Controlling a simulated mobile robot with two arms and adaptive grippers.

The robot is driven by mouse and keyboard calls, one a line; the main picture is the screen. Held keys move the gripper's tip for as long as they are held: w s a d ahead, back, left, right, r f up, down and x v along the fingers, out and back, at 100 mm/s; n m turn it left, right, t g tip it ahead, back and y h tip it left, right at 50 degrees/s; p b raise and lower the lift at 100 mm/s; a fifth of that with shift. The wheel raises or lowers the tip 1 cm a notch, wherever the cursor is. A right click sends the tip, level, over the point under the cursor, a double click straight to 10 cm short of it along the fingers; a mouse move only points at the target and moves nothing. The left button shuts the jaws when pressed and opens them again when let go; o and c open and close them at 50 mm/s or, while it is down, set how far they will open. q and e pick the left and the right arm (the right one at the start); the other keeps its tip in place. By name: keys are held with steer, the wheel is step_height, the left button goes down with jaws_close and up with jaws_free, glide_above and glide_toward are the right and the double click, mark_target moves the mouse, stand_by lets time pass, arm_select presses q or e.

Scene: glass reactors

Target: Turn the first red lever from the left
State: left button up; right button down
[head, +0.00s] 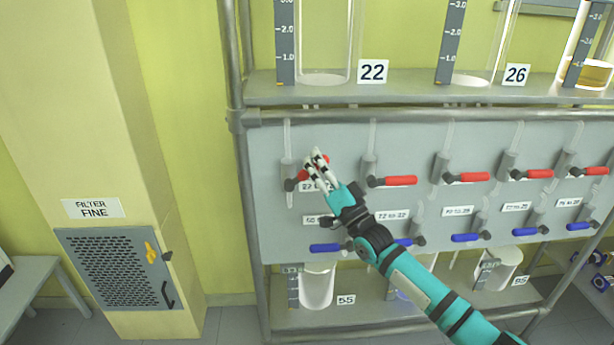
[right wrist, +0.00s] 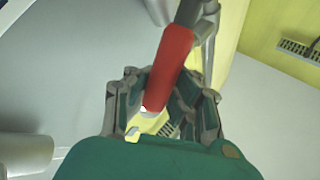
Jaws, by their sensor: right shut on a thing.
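The first red lever from the left (head: 303,175) is on the grey panel, mostly covered by my right gripper (head: 317,158) in the head view. In the right wrist view the red handle (right wrist: 170,62) runs down between the fingers of the right gripper (right wrist: 163,100). The right gripper is shut on the handle. In the head view the lever's dark valve body (head: 289,177) shows just left of the fingers. The handle tilts up to the right there, while the other red levers lie nearly level. My left gripper is not in view.
More red levers, such as the second one (head: 400,180), line the panel (head: 265,140) to the right. Blue levers (head: 325,247) sit in a row below. Glass vessels (head: 322,40) stand on the shelf above. A beige filter cabinet (head: 160,150) is at left.

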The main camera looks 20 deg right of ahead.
step_height(320, 180, down, 7)
steer(key=d+m+t+h+b, duration=0.1)
steer(key=m+t+h+b, duration=0.2)
steer(key=m+h+b, duration=0.7)
steer(key=shift+s+d+r+m+h, duration=0.2)
steer(key=shift+s+d+m+h, duration=0.2)
steer(key=shift+m+h, duration=2.15)
steer(key=shift+m+y, duration=0.65)
steer(key=shift+m, duration=0.1)
steer(key=c, duration=1.7)
jaws_free()
steer(key=o, duration=0.6)
steer(key=shift+s+r, duration=0.1)
steer(key=shift+r, duration=0.1)
steer(key=shift+h, duration=0.3)
steer(key=v, duration=1.2)
